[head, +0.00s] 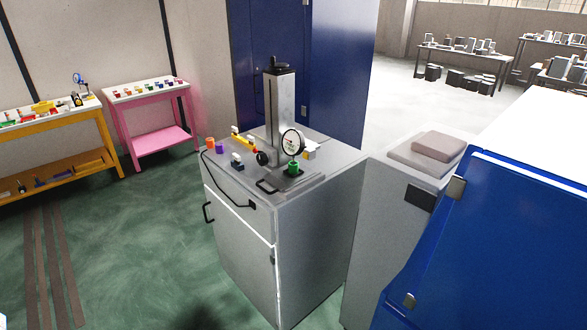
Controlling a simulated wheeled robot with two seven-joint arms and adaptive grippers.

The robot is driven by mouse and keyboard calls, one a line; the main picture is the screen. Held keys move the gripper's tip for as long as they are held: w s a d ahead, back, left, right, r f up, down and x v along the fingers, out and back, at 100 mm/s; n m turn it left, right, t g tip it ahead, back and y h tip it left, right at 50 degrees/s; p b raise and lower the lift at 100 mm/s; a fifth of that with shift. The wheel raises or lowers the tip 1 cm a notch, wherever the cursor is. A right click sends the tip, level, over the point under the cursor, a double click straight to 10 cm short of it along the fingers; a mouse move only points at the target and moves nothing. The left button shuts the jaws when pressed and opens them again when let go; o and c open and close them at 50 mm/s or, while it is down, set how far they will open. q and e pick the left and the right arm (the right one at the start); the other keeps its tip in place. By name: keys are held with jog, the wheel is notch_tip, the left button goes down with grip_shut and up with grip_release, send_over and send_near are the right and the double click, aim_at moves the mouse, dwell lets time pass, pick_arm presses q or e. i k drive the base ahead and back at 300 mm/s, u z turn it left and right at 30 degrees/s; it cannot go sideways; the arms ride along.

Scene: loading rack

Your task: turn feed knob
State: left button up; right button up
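A grey cabinet (308,240) stands in the middle of the head view. On its top is a machine with an upright metal column (281,108) and a black cap (279,66). A round black knob (262,158) sits low on the column's left side and is likely the feed knob. A round black-rimmed dial or lens (292,142) is at the column's right, above a green piece (293,168). A black bar handle (267,187) is at the front edge of the machine's base. Neither of my grippers is in view.
Small orange (211,143), purple and yellow pieces lie on the cabinet top, left of the column. A black cable (222,187) hangs over the front. A blue machine (480,250) and a grey cabinet stand at right. Green floor (150,240) is open at left.

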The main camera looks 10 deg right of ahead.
aim_at(262, 159)
jog(key=u, duration=1.4)
jog(key=i, duration=2.05)
jog(key=z, duration=1.75)
